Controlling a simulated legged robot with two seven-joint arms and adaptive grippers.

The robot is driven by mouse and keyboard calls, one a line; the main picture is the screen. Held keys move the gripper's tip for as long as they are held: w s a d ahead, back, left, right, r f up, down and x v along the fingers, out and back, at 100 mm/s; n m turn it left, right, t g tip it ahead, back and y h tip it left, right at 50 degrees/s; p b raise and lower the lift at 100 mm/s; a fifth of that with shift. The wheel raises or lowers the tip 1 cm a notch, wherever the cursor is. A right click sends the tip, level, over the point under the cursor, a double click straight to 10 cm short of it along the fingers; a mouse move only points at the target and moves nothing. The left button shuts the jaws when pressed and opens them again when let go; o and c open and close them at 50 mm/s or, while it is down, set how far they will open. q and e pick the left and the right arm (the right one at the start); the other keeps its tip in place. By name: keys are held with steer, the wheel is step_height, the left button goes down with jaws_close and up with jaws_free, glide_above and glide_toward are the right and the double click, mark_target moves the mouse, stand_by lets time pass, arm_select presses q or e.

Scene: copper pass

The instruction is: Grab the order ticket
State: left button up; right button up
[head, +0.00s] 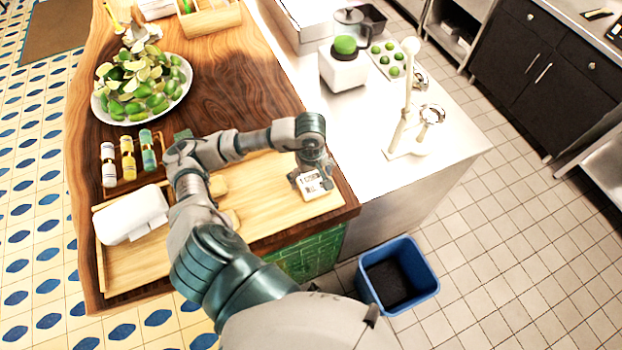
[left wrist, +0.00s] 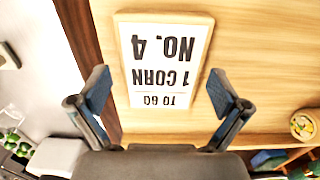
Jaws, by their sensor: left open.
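The order ticket (head: 313,184) is a white card with a wooden border. It lies on the light wooden tray (head: 268,205), near its right end. In the left wrist view the ticket (left wrist: 162,62) reads "TO GO 1 CORN NO. 4" upside down. My left gripper (head: 308,176) is above the ticket and partly covers it in the head view. In the left wrist view its two fingers (left wrist: 160,93) are spread, one on each side of the ticket's lower end, with nothing held. I cannot tell the exact height of the fingertips above the tray. My right gripper is out of view.
A white container (head: 131,214) sits at the tray's left end. Several small bottles (head: 128,160) and a plate of limes (head: 135,108) stand beyond it. A steel counter (head: 345,140) holds a blender (head: 345,62). A blue bin (head: 415,268) stands on the floor.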

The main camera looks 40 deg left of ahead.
arm_select(q)
steer(key=shift+a+f, duration=0.1)
steer(key=shift+a, duration=0.05)
steer(key=shift+c, duration=1)
steer(key=c, duration=0.8)
